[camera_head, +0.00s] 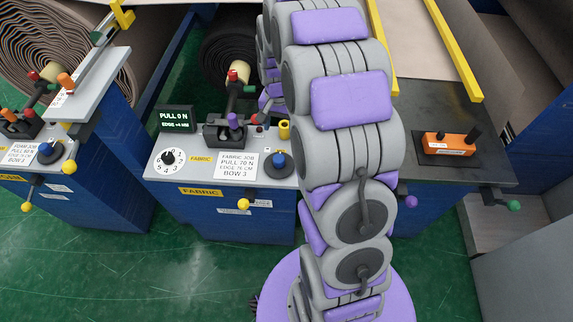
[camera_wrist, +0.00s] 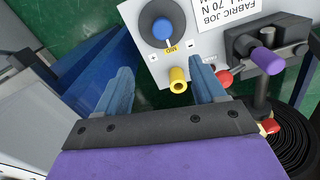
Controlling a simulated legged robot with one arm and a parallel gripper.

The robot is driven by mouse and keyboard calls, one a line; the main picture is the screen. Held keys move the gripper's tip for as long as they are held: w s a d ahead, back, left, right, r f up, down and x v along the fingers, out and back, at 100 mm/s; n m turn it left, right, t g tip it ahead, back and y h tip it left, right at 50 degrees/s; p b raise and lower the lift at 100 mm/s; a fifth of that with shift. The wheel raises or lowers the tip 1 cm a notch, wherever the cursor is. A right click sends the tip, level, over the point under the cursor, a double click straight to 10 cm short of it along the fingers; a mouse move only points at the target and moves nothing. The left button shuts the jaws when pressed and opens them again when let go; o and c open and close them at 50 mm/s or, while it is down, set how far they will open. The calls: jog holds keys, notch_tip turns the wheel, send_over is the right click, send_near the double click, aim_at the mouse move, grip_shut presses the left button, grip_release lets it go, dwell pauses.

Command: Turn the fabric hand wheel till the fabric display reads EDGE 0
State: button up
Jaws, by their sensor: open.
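The fabric display (camera_head: 175,118) is a dark screen at the back left of the middle bench and reads PULL 0 N, EDGE +4 with a small unit. A dark round wheel with a blue knob (camera_head: 278,162), apparently the fabric hand wheel, sits at the bench's right. It also shows in the wrist view (camera_wrist: 161,29), with plus, minus and MID labels beside it. My gripper (camera_wrist: 163,68) is open and empty, its two blue fingers apart. The wheel lies beyond the fingertips, with no contact visible. My arm hides the gripper in the head view.
A yellow cylinder (camera_wrist: 178,80) shows between my fingers; contact is unclear. A purple-knobbed lever (camera_wrist: 264,60) stands to the right. The fabric bench also has a numbered dial (camera_head: 172,158) and a job card (camera_head: 237,165). Similar benches stand on both sides.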

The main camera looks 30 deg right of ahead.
aim_at(279, 158)
notch_tip(279, 158, down, 12)
jog(key=shift+f+b, duration=0.15)
jog(key=shift+b, duration=1.05)
jog(key=f, duration=0.1)
jog(key=a+f, duration=0.1)
jog(key=f, duration=0.1)
jog(key=f+b, duration=0.1)
jog(key=f, duration=0.1)
jog(key=shift+a, duration=0.25)
jog(key=shift+d+f, duration=0.1)
jog(key=shift+d, duration=0.45)
jog(key=shift+c, duration=0.6)
jog(key=shift+a, duration=0.35)
jog(key=c, duration=0.4)
jog(key=shift+d, duration=0.1)
jog(key=c, duration=0.5)
